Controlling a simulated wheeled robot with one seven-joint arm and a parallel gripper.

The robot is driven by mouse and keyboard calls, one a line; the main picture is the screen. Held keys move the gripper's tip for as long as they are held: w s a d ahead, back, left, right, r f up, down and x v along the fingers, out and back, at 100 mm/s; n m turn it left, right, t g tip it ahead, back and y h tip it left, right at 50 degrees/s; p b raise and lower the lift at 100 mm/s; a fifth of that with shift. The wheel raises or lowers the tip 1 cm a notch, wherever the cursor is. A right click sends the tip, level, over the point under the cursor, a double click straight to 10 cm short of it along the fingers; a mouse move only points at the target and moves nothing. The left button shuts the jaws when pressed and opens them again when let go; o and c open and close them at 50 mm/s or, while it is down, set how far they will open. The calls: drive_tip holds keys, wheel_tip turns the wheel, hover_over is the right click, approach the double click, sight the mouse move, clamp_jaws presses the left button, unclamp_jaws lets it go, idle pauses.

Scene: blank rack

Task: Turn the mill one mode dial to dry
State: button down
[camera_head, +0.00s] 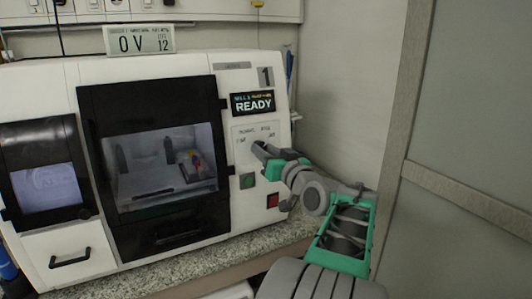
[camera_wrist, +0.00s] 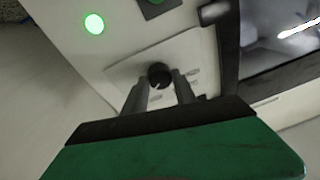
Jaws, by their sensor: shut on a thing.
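The mill (camera_head: 200,69) is a white machine with a dark-framed window; its screen reads READY and a 1 stands above. The mode dial (camera_wrist: 158,72) is a small round black knob on a light panel in the wrist view. My gripper (camera_head: 259,148) reaches the dial panel (camera_head: 246,131) from the right in the head view and hides the dial there. In the wrist view the two grey fingers of my gripper (camera_wrist: 161,80) are shut on the dial, one on each side. Labels around the dial are too small to read.
A green button (camera_head: 247,181) and a red button (camera_head: 273,201) sit below the dial panel. A lit green light (camera_wrist: 94,23) shows in the wrist view. A grey door (camera_head: 470,120) is at the right.

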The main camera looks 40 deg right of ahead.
drive_tip(key=shift+m, duration=0.8)
drive_tip(key=c, duration=1)
unclamp_jaws()
drive_tip(key=v, duration=0.8)
drive_tip(key=shift+b, duration=0.4)
